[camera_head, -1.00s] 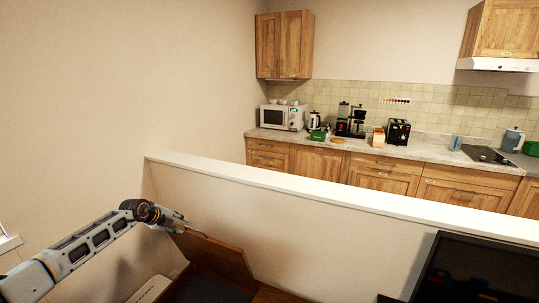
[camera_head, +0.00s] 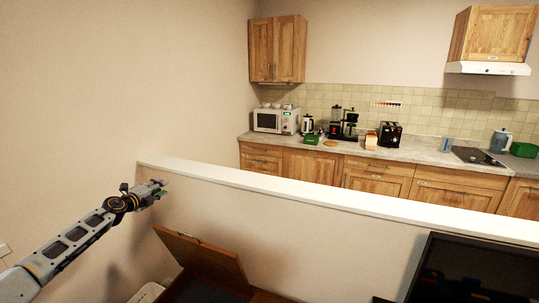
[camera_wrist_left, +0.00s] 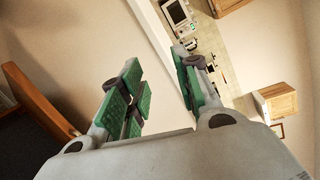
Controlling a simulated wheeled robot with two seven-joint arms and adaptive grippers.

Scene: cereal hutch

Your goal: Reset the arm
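My left gripper (camera_head: 158,188) is raised at the left of the head view, in front of the low wall and above the open wooden lid (camera_head: 203,255). In the left wrist view its two green-padded fingers (camera_wrist_left: 162,92) stand apart with nothing between them. The lid is tilted up on a wooden chest (camera_head: 200,292) at the bottom of the head view. The lid and gripper are apart. My right gripper does not show in either view.
A low wall with a white top (camera_head: 300,197) crosses the view. Behind it is a kitchen counter (camera_head: 425,152) with a microwave (camera_head: 275,120), a toaster (camera_head: 390,134) and a coffee maker (camera_head: 344,122). A dark screen (camera_head: 475,270) stands at the lower right.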

